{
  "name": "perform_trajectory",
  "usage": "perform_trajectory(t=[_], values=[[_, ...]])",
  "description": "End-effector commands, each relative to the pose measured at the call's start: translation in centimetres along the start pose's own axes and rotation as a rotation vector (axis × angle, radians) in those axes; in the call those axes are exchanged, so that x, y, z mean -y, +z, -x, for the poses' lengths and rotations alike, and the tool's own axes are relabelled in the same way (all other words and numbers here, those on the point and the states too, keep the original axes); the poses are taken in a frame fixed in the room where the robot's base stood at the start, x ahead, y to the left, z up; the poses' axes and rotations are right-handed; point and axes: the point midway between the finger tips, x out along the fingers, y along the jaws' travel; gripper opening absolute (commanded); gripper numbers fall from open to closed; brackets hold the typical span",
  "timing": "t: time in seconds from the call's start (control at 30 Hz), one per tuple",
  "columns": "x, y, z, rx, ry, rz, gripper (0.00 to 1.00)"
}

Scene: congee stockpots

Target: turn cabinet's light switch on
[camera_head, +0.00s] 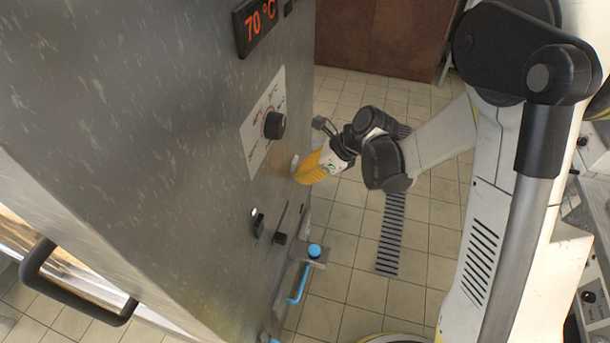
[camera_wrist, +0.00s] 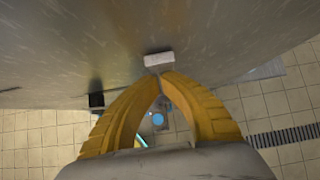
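The metal cabinet (camera_head: 150,130) fills the left of the head view and the top of the wrist view (camera_wrist: 60,50). A small white switch-like block (camera_head: 295,162) sits on its front panel; it also shows in the wrist view (camera_wrist: 158,59). My yellow gripper (camera_head: 299,172) is at this block. In the wrist view its fingertips (camera_wrist: 157,74) are drawn together just at the block's near edge, apparently touching it. The fingers look shut, with nothing between them. I cannot read whether the block is on or off.
A black knob (camera_head: 274,125) on a white dial plate and a red 70 °C display (camera_head: 258,22) are higher on the panel. A black switch (camera_head: 257,222) and a blue-handled valve (camera_head: 300,281) are lower. Tiled floor with a drain grate (camera_head: 390,235) lies to the right.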

Motion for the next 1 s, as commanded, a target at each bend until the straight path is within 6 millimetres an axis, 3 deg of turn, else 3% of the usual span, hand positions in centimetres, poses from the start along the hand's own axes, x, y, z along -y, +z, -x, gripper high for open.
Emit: perform_trajectory(t=[0.6,1.0], values=[[0.0,1.1,1.5,0.001,-0.001,0.000,0.00],[0.2,0.7,1.5,0.001,-0.001,0.000,0.00]])
